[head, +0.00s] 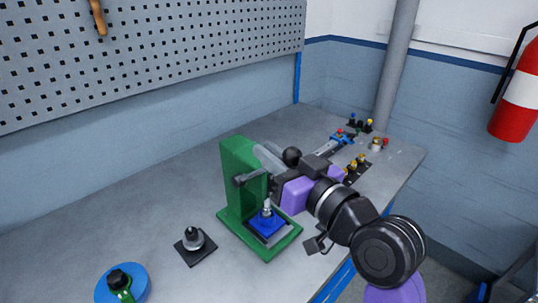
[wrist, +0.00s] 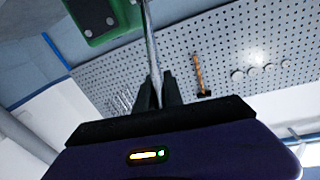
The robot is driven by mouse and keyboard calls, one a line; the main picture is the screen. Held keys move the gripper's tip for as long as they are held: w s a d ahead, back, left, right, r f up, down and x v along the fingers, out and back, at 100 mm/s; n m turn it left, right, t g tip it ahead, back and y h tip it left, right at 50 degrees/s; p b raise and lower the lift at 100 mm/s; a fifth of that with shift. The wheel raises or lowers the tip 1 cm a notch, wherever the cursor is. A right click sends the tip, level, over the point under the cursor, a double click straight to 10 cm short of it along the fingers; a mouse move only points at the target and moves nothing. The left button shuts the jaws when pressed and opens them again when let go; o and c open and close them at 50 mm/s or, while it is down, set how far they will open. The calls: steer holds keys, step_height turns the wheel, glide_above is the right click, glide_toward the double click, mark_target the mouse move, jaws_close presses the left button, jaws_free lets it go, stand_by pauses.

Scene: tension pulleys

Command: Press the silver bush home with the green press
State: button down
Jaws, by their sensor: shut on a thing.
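The green press (head: 238,175) stands on the grey bench, and part of its green body shows at the top of the wrist view (wrist: 100,18). A blue block (head: 262,224) sits on its base. A small silver piece (head: 267,208) stands upright over the block under the press head; I cannot tell how much of it is the bush and how much the ram. My gripper (head: 277,184) is beside the press head, on its right. In the wrist view my gripper (wrist: 159,88) is shut on the press's silver lever rod (wrist: 151,45). The fingers partly hide the rod.
A grey part on a black plate (head: 194,242) and a blue disc with a green and black piece (head: 122,284) lie to the left. Several small coloured parts (head: 360,124) stand at the back right. A pegboard (head: 160,50) hangs behind. Bench left of the press is mostly clear.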

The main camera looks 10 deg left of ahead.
steer(key=d+f+t+y+b, duration=0.1)
steer(key=b, duration=0.4)
steer(key=s+d+f+t+b, duration=0.1)
steer(key=f+b, duration=0.1)
steer(key=b, duration=0.3)
steer(key=s+d+f+t+y+b, duration=0.1)
steer(key=b, duration=0.4)
steer(key=shift+s+f+m+y, duration=0.1)
steer(key=shift+f+m+y, duration=0.2)
steer(key=shift+m, duration=0.1)
steer(key=shift+f, duration=0.15)
stand_by(0.4)
steer(key=c, duration=1.5)
jaws_free()
steer(key=shift+c, duration=0.2)
steer(key=shift+o, duration=0.4)
steer(key=shift+r, duration=0.2)
steer(key=b+v, duration=0.2)
steer(key=v, duration=0.5)
steer(key=shift+s+d+f, duration=0.2)
steer(key=shift+d+f, duration=0.05)
steer(key=shift+f, duration=0.05)
